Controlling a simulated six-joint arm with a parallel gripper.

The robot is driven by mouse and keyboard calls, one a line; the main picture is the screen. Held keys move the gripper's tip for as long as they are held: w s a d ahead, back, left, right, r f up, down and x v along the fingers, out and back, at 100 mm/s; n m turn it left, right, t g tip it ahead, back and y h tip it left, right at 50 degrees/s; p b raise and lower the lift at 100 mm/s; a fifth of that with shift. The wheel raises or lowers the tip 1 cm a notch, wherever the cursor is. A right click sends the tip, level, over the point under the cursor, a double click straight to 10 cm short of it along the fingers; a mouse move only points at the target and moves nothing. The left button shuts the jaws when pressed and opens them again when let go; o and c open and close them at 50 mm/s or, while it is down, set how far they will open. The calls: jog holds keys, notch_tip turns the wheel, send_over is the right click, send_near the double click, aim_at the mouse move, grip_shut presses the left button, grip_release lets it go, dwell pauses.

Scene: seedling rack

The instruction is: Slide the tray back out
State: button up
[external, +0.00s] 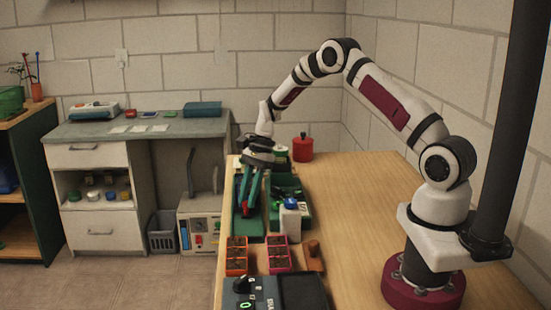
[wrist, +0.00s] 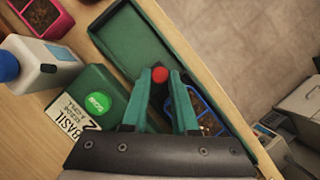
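A blue seedling tray (wrist: 207,115) with brown soil cells sits in a long green trough (wrist: 128,38). It is partly hidden by my gripper's right finger in the wrist view. A dark post with a red knob (wrist: 160,75) stands at its left end. My gripper (wrist: 161,78) has its green fingertips close on both sides of this post. The fingers look shut on it, though the contact is hard to see. In the external view my gripper (external: 251,205) points down into the green trough (external: 246,228) at the table's left edge, and the blue tray is not clearly visible.
A green box (wrist: 115,85) labelled BASIL 2 and a white bottle with a blue cap (wrist: 40,65) stand close to the trough. The bottle also shows in the external view (external: 290,220). Orange (external: 237,257) and pink (external: 278,255) seedling trays lie nearer.

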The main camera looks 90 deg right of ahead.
grip_shut()
dwell(1.1)
